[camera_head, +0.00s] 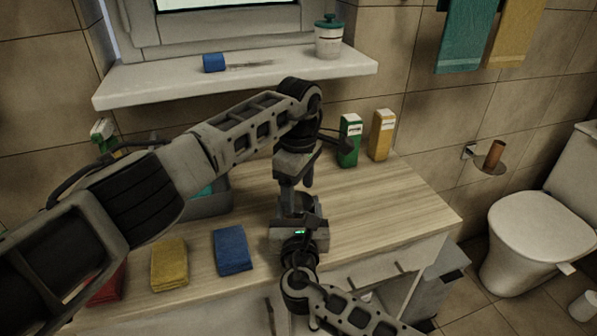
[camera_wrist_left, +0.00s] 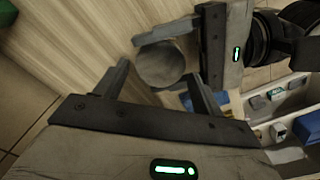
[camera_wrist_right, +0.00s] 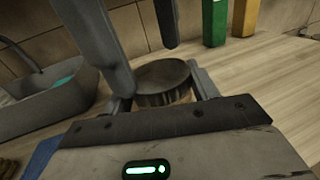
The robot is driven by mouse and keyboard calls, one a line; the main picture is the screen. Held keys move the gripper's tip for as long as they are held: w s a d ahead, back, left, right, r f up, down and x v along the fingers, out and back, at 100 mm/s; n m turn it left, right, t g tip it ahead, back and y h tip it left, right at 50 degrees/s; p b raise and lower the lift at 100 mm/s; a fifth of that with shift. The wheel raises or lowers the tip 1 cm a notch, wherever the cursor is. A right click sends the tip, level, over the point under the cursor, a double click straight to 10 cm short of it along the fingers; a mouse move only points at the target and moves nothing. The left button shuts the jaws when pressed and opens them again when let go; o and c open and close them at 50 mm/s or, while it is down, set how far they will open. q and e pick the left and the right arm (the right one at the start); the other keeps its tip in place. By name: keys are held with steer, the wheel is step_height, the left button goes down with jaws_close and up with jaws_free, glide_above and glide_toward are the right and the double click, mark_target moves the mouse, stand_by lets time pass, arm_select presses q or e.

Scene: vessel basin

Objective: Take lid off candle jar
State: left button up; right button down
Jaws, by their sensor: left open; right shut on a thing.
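The candle jar's lid shows as a round, flat grey disc (camera_wrist_left: 163,66) in the left wrist view. In the right wrist view its grey top and ridged rim (camera_wrist_right: 163,82) show between my right gripper's fingers. The jar body is mostly hidden. My right gripper (camera_head: 303,214) reaches in low from the counter's front and is shut on the candle jar. My left gripper (camera_head: 296,190) points down from above, open, its fingertips either side of the lid and holding nothing. In the head view the arms hide most of the jar.
A green carton (camera_head: 349,141) and a yellow carton (camera_head: 382,135) stand at the back. Folded blue (camera_head: 232,250) and yellow (camera_head: 169,265) cloths lie along the front left. A grey basin (camera_wrist_right: 50,105) is left of the jar. The counter's right side (camera_head: 405,205) is clear.

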arm_select(q)
steer(key=shift+f, duration=1.15)
steer(key=c, duration=0.8)
steer(key=n, duration=0.4)
steer(key=shift+r, duration=0.1)
steer(key=shift+a, duration=0.1)
arm_select(e)
steer(key=shift+d, duration=0.1)
arm_select(q)
steer(key=o, duration=1.1)
steer(key=shift+c, duration=0.2)
